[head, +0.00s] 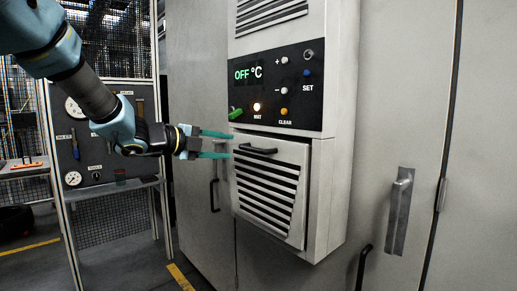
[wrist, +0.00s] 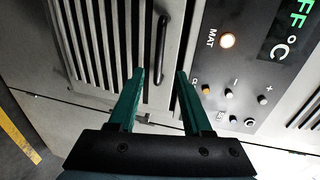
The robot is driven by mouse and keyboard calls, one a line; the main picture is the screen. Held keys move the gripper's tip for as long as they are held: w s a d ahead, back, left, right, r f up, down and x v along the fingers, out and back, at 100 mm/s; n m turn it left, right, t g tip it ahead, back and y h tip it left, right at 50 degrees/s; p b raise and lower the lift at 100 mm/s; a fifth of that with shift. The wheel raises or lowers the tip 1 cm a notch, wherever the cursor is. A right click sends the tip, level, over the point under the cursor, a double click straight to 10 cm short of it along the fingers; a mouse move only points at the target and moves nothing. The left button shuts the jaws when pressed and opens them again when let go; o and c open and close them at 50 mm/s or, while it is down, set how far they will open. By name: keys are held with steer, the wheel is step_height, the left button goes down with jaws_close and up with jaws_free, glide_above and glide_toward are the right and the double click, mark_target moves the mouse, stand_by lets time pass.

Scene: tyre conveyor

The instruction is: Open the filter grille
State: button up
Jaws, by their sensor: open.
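The filter grille (head: 300,160) is a pale slatted panel on the front of the grey control box, below the black control panel. I cannot tell whether it is fully closed. Its black bar handle (head: 258,150) runs along the top edge. In the wrist view the handle (wrist: 161,50) stands upright beside the grille's slats (wrist: 96,40). My gripper (head: 231,145) is open and empty, with its green fingers pointing at the box just left of the handle. In the wrist view my gripper (wrist: 160,72) has its fingertips on either side of the handle's line, apparently short of it.
The black control panel (head: 276,88) reads OFF °C, with the MAT lamp lit and a green knob (head: 235,113) close above my fingers. Grey cabinet doors with handles (head: 400,212) stand on the right. A tool board (head: 103,135) and mesh rack are at left.

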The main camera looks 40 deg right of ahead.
mark_target(249, 149)
steer(key=p+x, duration=0.3)
steer(key=x, duration=0.7)
steer(key=shift+w+d, duration=0.1)
steer(key=shift+d, duration=0.05)
jaws_close()
stand_by(1.1)
